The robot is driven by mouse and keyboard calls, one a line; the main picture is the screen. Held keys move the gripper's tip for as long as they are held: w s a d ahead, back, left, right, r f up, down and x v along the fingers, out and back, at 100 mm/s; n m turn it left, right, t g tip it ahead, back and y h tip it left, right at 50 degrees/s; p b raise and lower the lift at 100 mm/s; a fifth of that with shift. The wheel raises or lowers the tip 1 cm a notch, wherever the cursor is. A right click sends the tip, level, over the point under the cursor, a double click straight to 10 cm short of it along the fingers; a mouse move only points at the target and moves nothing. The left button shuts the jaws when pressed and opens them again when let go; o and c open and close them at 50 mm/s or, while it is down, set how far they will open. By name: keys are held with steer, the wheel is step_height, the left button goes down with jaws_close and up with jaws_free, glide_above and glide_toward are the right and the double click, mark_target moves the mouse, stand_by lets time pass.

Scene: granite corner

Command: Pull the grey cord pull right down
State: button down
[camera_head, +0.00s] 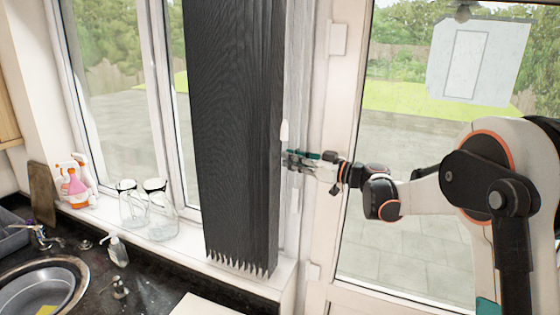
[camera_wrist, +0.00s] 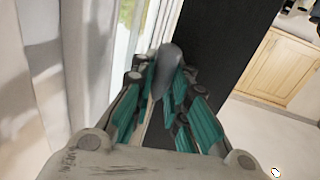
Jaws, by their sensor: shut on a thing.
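The grey cord pull (camera_wrist: 168,60) is a slim, rounded piece between the teal-padded fingers of my gripper (camera_wrist: 165,100) in the wrist view. My gripper is shut on it, and its lower part is partly hidden by the fingers. In the head view, my gripper (camera_head: 292,159) is at the right edge of the dark blind (camera_head: 235,120). A pale, upright piece (camera_head: 284,132) shows just above the fingers there and looks like the top of the cord pull. The blind hangs gathered in a narrow dark stack, with a jagged lower edge near the sill.
A glazed door (camera_head: 415,170) stands right of the blind, behind my arm. Glass jugs (camera_head: 161,215) and spray bottles (camera_head: 74,185) stand on the sill at left. A sink (camera_head: 40,285) and soap bottle (camera_head: 118,250) are on the dark counter. A wooden cabinet (camera_wrist: 275,68) shows beyond the blind.

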steer(key=shift+f, duration=0.1)
step_height(320, 180, down, 5)
steer(key=b, duration=0.3)
steer(key=shift+s, duration=0.1)
steer(key=c, duration=1.5)
jaws_free()
steer(key=shift+c, duration=0.2)
steer(key=shift+s+d, duration=0.1)
steer(key=shift+r, duration=0.2)
